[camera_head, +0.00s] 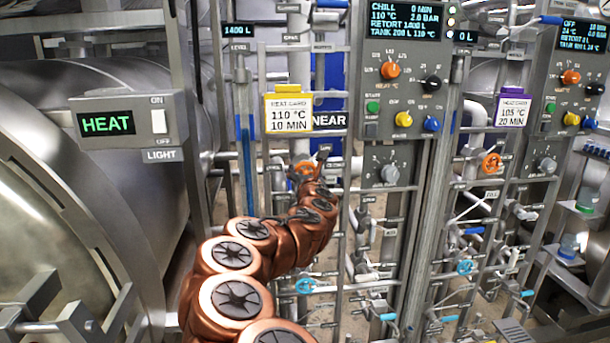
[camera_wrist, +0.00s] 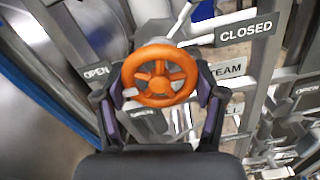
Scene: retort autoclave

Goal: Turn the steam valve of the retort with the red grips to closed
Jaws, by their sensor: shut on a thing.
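An orange five-spoked handwheel (camera_wrist: 160,77) fills the middle of the wrist view. My gripper (camera_wrist: 160,90) has a finger on each side of its rim and is shut on it. A CLOSED plate (camera_wrist: 245,29) is at upper right of the wheel, an OPEN plate (camera_wrist: 96,72) at its left. A STEAM label (camera_wrist: 227,69) is partly covered by my right finger. In the head view the wheel (camera_head: 303,167) shows partly behind my gripper (camera_head: 314,164), below the NEAR sign (camera_head: 329,120). I cannot make out red grips on either retort.
A second orange handwheel (camera_head: 491,163) is on the panel farther right. Blue handwheels (camera_head: 305,286) sit low on the pipework. Pipes and posts crowd the space around my arm.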

